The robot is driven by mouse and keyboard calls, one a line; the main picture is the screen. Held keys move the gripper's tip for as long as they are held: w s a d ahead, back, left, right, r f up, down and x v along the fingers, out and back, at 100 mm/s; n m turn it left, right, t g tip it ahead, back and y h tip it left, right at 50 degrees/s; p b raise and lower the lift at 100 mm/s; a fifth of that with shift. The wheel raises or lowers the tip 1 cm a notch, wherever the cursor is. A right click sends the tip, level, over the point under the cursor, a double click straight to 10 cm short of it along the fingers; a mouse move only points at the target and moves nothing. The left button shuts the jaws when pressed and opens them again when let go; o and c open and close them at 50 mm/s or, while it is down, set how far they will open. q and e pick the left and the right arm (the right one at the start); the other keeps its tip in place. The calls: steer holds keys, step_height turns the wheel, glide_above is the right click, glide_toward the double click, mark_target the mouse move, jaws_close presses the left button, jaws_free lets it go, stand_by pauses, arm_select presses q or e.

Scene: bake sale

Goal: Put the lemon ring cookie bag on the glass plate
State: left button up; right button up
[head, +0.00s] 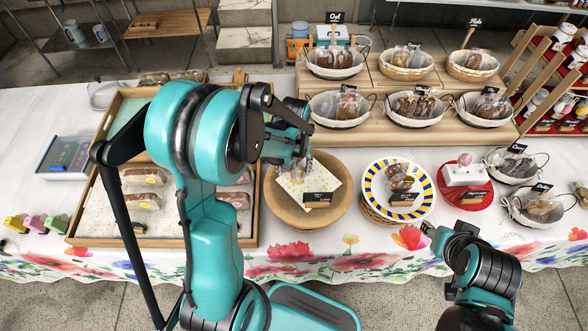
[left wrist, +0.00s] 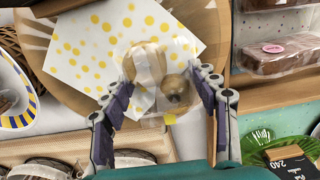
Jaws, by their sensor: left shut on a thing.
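My left gripper (head: 292,160) is low over the round wooden board at centre. In the left wrist view, its two fingers (left wrist: 160,92) are closed on a clear bag (left wrist: 148,65) with pale cookies and a round brownish piece inside. The bag is over a white napkin with yellow dots (left wrist: 90,35); I cannot tell if it still touches it. A green, glass-like plate (left wrist: 258,138) shows at the lower right of the wrist view, with a brown item and a black card by it. My arm hides that area in the head view. My right gripper (head: 432,232) is at the table's front edge, its opening unclear.
The round wooden board (head: 338,215) carries the napkin and a black card. A wooden-framed tray (head: 80,212) with packaged cakes lies left. A blue-and-yellow rimmed plate (head: 428,212) and a red plate (head: 482,200) stand right. A wooden stepped stand (head: 440,137) with several baskets is behind.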

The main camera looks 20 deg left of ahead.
mark_target(294, 169)
arm_select(q)
steer(key=shift+r, duration=0.1)
steer(key=o, duration=0.8)
step_height(294, 169, up, 11)
steer(key=p, duration=0.3)
steer(key=shift+s+d+r+m+t+p, duration=0.1)
steer(key=shift+s+d+r+m+t, duration=0.75)
steer(key=shift+s+r+t, duration=0.75)
steer(key=shift+s+d+r+m+t+p, duration=0.1)
steer(key=shift+s+d+r+m+t, duration=0.9)
steer(key=shift+s, duration=1.2)
steer(key=shift+s+d+r+m+t+p, duration=0.1)
steer(key=shift+s+d+r+m+t, duration=0.65)
steer(key=shift+s+r, duration=1)
